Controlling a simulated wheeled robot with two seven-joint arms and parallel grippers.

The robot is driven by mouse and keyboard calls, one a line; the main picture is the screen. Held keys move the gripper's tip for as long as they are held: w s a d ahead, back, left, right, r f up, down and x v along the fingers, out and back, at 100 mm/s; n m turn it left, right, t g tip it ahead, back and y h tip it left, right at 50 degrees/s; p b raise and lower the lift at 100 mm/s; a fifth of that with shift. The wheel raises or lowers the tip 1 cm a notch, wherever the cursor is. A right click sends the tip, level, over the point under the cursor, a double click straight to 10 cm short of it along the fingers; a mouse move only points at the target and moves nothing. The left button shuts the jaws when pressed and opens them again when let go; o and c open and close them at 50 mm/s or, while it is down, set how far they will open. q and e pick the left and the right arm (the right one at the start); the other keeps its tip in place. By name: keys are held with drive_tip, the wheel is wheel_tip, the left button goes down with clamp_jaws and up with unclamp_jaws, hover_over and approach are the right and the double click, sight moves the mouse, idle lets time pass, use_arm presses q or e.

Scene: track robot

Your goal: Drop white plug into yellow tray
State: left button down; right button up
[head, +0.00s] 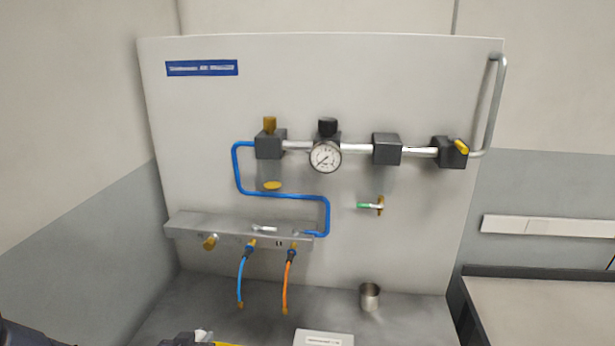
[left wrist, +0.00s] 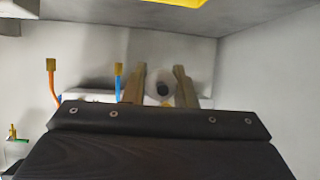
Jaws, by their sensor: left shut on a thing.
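The white plug (left wrist: 152,80) shows in the left wrist view as a round white piece with a dark hole, between the two tan fingers of my left gripper (left wrist: 159,72). The fingers are shut on it. In the head view my left gripper (head: 196,338) is at the bottom edge, mostly cut off, with a bit of white plug (head: 203,334) at its tip. The yellow tray (head: 226,344) shows only as a thin strip just right of the gripper in the head view. A yellow edge of it shows at the top of the left wrist view (left wrist: 180,2). My right gripper is out of view.
A panel (head: 420,230) carries a gauge (head: 326,157), pipes and a manifold (head: 230,228) with blue (head: 241,280) and orange (head: 287,284) hoses hanging down. A metal cup (head: 370,297) and a labelled white box (head: 323,339) stand on the bench. Bare bench lies between them.

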use_arm(q)
wheel_tip(320, 180, down, 5)
drive_tip(key=b, duration=0.3)
drive_tip(key=shift+f, duration=0.1)
drive_tip(key=c, duration=1.1)
unclamp_jaws()
drive_tip(key=shift+s, duration=0.1)
drive_tip(key=b+v, duration=0.1)
drive_tip(key=v, duration=0.6)
drive_tip(key=shift+s+r, duration=0.2)
drive_tip(key=shift+s, duration=0.15)
